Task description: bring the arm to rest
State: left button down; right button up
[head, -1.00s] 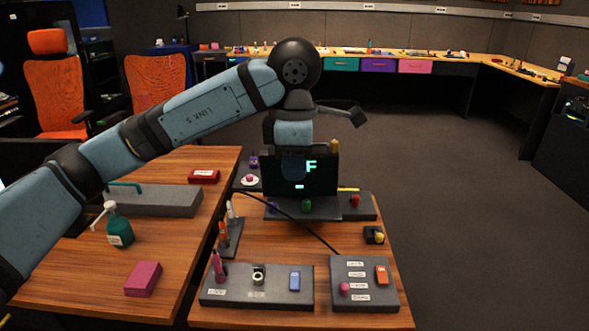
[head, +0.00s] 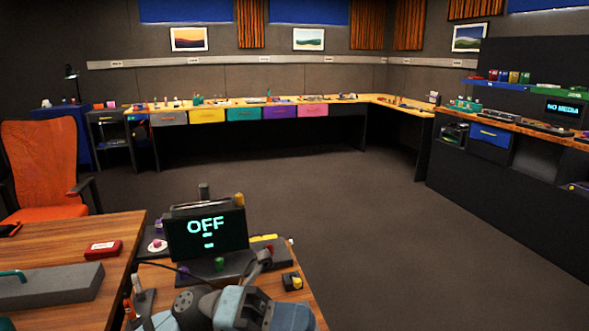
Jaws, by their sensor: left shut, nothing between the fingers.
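My left arm (head: 235,308) is folded low at the bottom of the head view, over the near wooden table (head: 160,275). My left gripper (head: 262,260) is small and partly hidden by the arm; it looks shut and empty. It appears just in front of the small screen (head: 206,234), which reads "OFF"; whether it touches anything is unclear. The screen stands on a dark panel with a green knob (head: 219,264). The front panels of the table are out of view or behind my arm. My right gripper is not in view.
A yellow knob on a black block (head: 292,281) sits near the table's right edge. A red box (head: 104,248) and a grey block with a green handle (head: 50,287) lie on the left table. An orange chair (head: 42,170) stands left. Open floor (head: 365,230) lies right.

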pick_arm(q)
jog(key=w+a+f+n+t+y, duration=0.2)
jog(key=a+f+n+t+y, duration=0.45)
jog(key=n+t, duration=0.85)
jog(key=w+a+f+n+t+y, duration=0.3)
jog(key=f+n+t, duration=0.7)
jog(key=n, duration=0.9)
jog(key=s+a+f+n+g+y, duration=0.3)
jog(key=s+a+f+n, duration=0.1)
jog(key=s+f, duration=0.35)
jog(key=s+a+f+n+g+y, duration=0.35)
jog(key=s+f, duration=0.25)
jog(key=f, duration=0.3)
notch_tip(320, 180, up, 17)
jog(key=s+a+p, duration=0.1)
jog(key=a+p, duration=0.1)
jog(key=p, duration=2.5)
jog(key=shift+a+n+y, duration=0.35)
jog(key=shift+a+y, duration=0.05)
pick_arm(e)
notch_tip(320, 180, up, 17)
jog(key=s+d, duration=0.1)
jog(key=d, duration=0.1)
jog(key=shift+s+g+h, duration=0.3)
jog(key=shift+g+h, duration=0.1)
pick_arm(q)
jog(key=shift+g, duration=0.25)
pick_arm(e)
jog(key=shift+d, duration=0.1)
